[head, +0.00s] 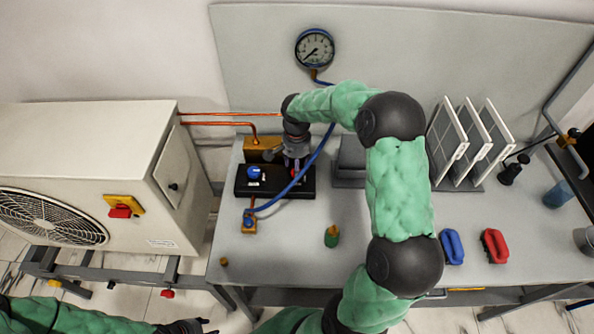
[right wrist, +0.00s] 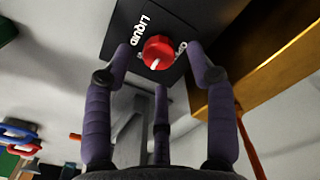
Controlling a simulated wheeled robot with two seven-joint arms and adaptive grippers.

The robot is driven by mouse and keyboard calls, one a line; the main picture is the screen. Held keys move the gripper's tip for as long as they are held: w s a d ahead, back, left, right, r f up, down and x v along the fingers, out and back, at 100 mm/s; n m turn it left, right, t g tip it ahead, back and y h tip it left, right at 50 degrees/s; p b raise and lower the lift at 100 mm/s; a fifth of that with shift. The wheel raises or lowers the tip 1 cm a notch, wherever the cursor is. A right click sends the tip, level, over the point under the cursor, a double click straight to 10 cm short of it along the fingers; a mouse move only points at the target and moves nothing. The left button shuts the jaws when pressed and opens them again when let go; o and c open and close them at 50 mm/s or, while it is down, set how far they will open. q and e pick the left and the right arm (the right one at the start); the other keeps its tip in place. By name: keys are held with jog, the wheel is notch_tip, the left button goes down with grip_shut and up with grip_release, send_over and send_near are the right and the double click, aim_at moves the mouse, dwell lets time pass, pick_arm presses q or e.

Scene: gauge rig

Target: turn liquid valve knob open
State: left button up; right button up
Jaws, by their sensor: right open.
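The red liquid valve knob (right wrist: 158,52) sits on a black manifold block (head: 277,181) at the back left of the table. A white mark shows on the knob, and the word LIQUID is printed beside it. My right gripper (right wrist: 161,60) is open, its fingers spread around the knob with gaps visible on the sides; I cannot tell whether any finger touches it. In the head view my right gripper (head: 294,160) is above the block and partly hides the red knob. My left gripper (head: 190,326) is at the bottom edge, partly cut off, its fingers unclear.
A blue knob (head: 255,173) stands left on the same block. A blue hose (head: 318,155) crosses the block near my right gripper. A gauge (head: 314,48) hangs on the back panel. An outdoor unit (head: 75,150) is at left.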

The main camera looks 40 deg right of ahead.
jog(key=shift+f, duration=1.25)
jog(key=c, duration=1.1)
